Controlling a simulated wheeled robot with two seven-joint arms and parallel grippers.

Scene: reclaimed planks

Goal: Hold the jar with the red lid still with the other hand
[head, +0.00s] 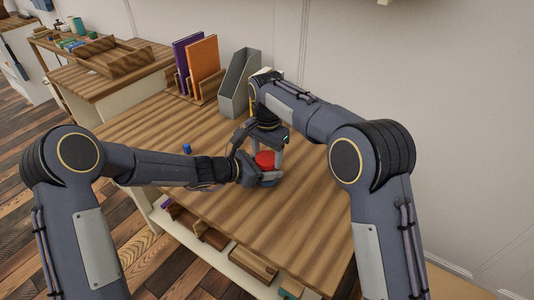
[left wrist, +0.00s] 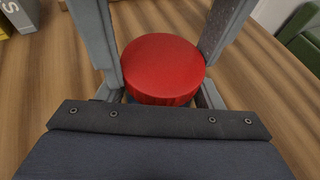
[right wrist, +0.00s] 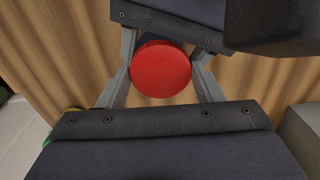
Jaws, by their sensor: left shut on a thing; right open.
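The jar with the red lid (head: 265,158) stands on the wooden worktop. Its lid also shows in the left wrist view (left wrist: 162,66) and the right wrist view (right wrist: 161,68). My left gripper (head: 268,176) comes in low from the left and is shut on the jar, one finger on each side below the lid. My right gripper (head: 265,150) points down from above, open, with its fingers apart on either side of the lid. The right wrist view shows gaps beside the lid. The jar's body is mostly hidden by the lid and grippers.
A grey file holder (head: 238,84) and a rack with a purple book (head: 187,62) and an orange book (head: 204,60) stand at the back. A small blue object (head: 187,148) is behind my left forearm. The front right of the worktop (head: 290,225) is clear.

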